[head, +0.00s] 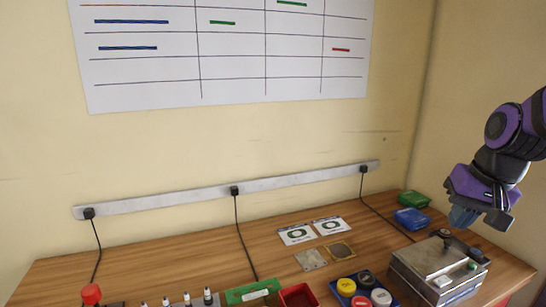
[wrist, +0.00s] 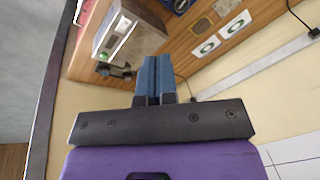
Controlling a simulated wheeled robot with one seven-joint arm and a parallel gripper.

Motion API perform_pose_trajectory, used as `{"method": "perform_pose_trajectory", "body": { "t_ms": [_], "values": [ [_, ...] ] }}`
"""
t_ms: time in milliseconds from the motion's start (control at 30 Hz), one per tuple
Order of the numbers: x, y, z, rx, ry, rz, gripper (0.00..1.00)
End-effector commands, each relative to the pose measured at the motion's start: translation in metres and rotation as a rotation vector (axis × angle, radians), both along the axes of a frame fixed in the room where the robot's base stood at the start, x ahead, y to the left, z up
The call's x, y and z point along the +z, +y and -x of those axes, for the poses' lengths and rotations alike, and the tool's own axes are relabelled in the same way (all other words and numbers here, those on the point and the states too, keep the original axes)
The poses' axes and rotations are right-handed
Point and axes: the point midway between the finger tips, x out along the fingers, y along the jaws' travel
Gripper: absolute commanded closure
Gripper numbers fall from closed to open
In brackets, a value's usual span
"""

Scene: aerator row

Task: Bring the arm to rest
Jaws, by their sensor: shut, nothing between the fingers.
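My arm, purple and black, reaches in from the right edge in the head view. My gripper (head: 463,217) hangs in the air above the right end of the wooden table, over the back of a grey metal box. In the wrist view the two blue fingers of my gripper (wrist: 154,78) lie side by side, shut, with nothing between them. Nothing touches the fingers in either view.
The wooden table (head: 215,265) carries the metal box (head: 430,262), blue (head: 412,219) and green (head: 413,199) packs, two white cards (head: 296,234), a blue tray of round jars (head: 346,287) and a red bin (head: 298,295). The wall behind is close.

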Motion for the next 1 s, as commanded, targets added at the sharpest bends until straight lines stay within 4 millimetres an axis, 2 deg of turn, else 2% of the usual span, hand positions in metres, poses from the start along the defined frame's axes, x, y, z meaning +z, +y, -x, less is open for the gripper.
{"method": "perform_pose_trajectory", "body": {
  "t_ms": [100, 300, 533, 700, 1000],
  "values": [
    [0.024, 0.01, 0.024, 0.065, -0.058, 0.025, 1.0],
    [0.054, 0.025, 0.066, 0.162, -0.141, 0.088, 1.0],
    [0.074, 0.036, 0.108, 0.242, -0.215, 0.176, 1.0],
    [0.078, 0.04, 0.123, 0.266, -0.238, 0.212, 1.0],
    [0.079, 0.04, 0.125, 0.271, -0.241, 0.219, 1.0]
  ]
}}
